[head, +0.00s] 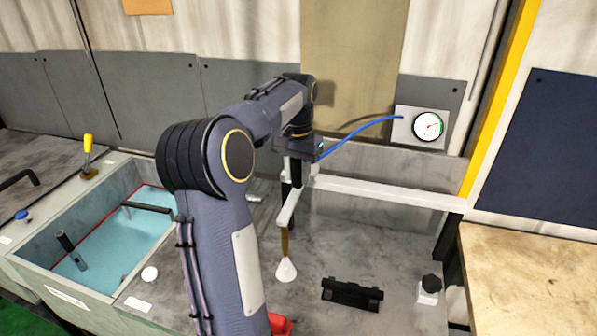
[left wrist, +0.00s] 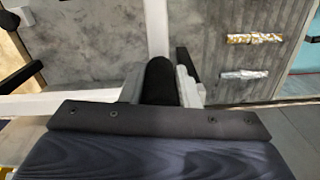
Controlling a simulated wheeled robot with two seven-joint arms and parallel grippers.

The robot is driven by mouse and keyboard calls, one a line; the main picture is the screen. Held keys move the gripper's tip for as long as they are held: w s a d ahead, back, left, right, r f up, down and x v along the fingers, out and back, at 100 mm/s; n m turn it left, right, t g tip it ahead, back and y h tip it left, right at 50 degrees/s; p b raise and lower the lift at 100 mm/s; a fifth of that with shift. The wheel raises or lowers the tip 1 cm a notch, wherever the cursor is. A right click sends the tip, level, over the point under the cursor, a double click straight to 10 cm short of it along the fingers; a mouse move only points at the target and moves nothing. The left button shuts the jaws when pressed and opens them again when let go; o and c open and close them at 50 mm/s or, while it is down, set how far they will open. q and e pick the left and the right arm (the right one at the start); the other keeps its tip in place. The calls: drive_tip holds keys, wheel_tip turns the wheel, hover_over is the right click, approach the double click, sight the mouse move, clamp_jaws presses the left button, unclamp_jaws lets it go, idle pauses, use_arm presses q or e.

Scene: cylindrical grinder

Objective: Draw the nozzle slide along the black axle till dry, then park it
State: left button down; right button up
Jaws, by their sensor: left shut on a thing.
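The nozzle slide (head: 287,208) is a white arm on the white rail (head: 390,192), near the rail's left end. A brown tube (head: 285,242) hangs from it, ending in a white cone (head: 286,271) above the grey bed. My left gripper (head: 298,172) is shut on the slide's black handle. In the left wrist view the handle (left wrist: 160,82) stands between the fingers, and the white arm (left wrist: 156,28) runs away from it. The black axle (head: 352,294) lies on the bed, right of the cone. My right gripper is not in view.
A tank (head: 100,262) of blue-green liquid stands at the left. A gauge (head: 428,126) with a blue hose (head: 365,127) is on the back wall. A black knob (head: 431,283) stands right of the axle. Gold and silver pieces (left wrist: 254,39) show in the left wrist view.

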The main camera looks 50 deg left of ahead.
use_arm(q)
drive_tip(key=c, duration=1.5)
unclamp_jaws()
drive_tip(key=shift+s+a+r, duration=0.1)
drive_tip(key=shift+a, duration=0.1)
drive_tip(key=shift+c, duration=0.2)
drive_tip(key=o, duration=0.5)
drive_tip(key=shift+a, duration=0.15)
drive_tip(key=shift+c, duration=0.2)
drive_tip(key=shift+r, duration=0.15)
wheel_tip(320, 180, up, 7)
drive_tip(key=shift+r, duration=0.2)
